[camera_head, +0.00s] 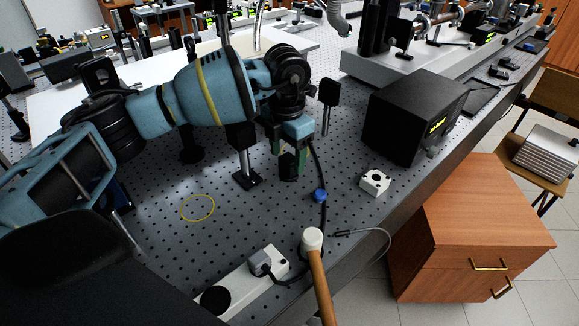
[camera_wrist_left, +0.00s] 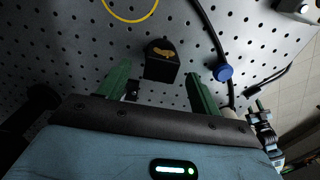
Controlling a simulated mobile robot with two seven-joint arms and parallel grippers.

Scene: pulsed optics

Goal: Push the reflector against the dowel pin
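My left gripper (camera_head: 293,158) points down over the perforated optical table. In the left wrist view its two green fingers (camera_wrist_left: 159,76) are spread apart. A small black block with a gold-coloured mark, which looks like the reflector (camera_wrist_left: 161,61), stands between and just beyond the fingertips, with gaps to both sides. In the head view the block (camera_head: 289,168) is partly hidden by the gripper. A small dark piece (camera_wrist_left: 132,90) shows beside the left finger; I cannot tell whether it is the dowel pin. What looks like my right gripper (camera_wrist_left: 261,113) shows small at the right edge of the wrist view.
A yellow ring (camera_head: 198,208) lies left of the gripper. A dark cable with a blue knob (camera_head: 320,195) runs close on its right. A black post mount (camera_head: 247,178) stands close on its left. A white block (camera_head: 375,182), black box (camera_head: 415,115) and mallet (camera_head: 313,240) are also near.

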